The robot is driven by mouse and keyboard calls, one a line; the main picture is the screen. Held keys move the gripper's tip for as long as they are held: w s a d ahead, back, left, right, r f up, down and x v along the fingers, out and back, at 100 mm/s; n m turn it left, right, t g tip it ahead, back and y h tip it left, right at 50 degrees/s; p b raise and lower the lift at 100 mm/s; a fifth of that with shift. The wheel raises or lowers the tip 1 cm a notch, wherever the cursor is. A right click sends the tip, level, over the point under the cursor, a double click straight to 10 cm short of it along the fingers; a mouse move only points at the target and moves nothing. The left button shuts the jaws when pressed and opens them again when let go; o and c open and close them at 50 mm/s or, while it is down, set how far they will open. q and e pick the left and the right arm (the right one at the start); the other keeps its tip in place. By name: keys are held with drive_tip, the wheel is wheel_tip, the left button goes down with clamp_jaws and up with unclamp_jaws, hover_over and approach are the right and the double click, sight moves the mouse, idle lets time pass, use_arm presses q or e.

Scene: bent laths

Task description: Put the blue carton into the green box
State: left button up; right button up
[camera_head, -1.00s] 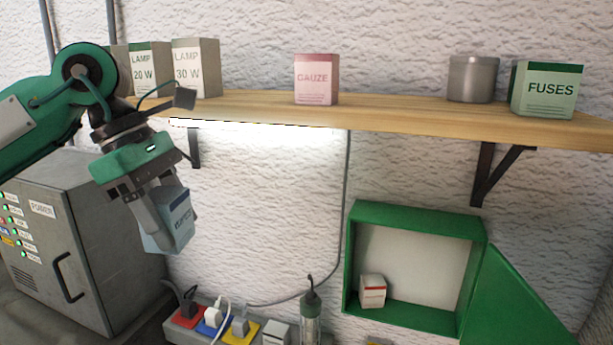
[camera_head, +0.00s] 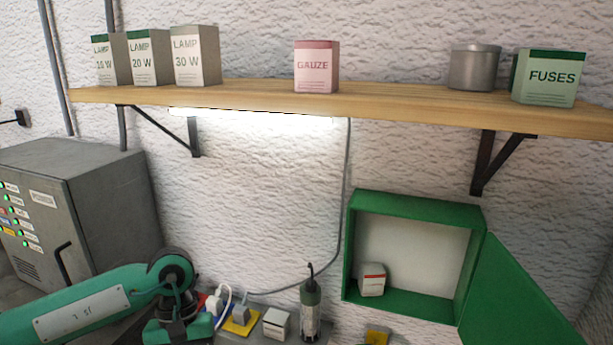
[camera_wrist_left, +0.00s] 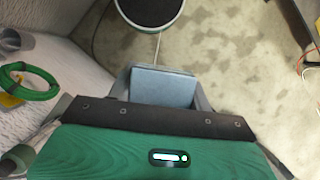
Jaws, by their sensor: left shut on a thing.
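The blue carton (camera_wrist_left: 163,84) is between the fingers of my left gripper (camera_wrist_left: 163,92) in the left wrist view; the gripper is shut on it. In the head view only the wrist part of my left arm (camera_head: 178,325) shows at the bottom left; its fingers and the carton are below the picture edge. The green box (camera_head: 418,207) is fixed on the wall at the right, its green door (camera_head: 520,300) open to the right. A small white and red carton (camera_head: 372,280) stands inside at its lower left. The left gripper is left of the box and lower.
A wooden shelf (camera_head: 400,109) above holds lamp cartons, a gauze carton (camera_head: 316,68), a tin (camera_head: 474,68) and a fuses carton (camera_head: 549,78). A lantern-like lamp (camera_head: 311,308) and a small white carton (camera_head: 276,323) stand between arm and box. A grey cabinet (camera_head: 105,200) is at left.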

use_arm(q)
wheel_tip(320, 180, down, 6)
drive_tip(key=m+y, duration=0.1)
drive_tip(key=m, duration=0.2)
drive_tip(key=shift+s+a, duration=0.2)
drive_tip(key=shift+f, duration=0.1)
drive_tip(key=shift+a, duration=0.1)
wheel_tip(320, 180, down, 13)
drive_tip(key=b, duration=1.2)
drive_tip(key=shift+b, duration=0.3)
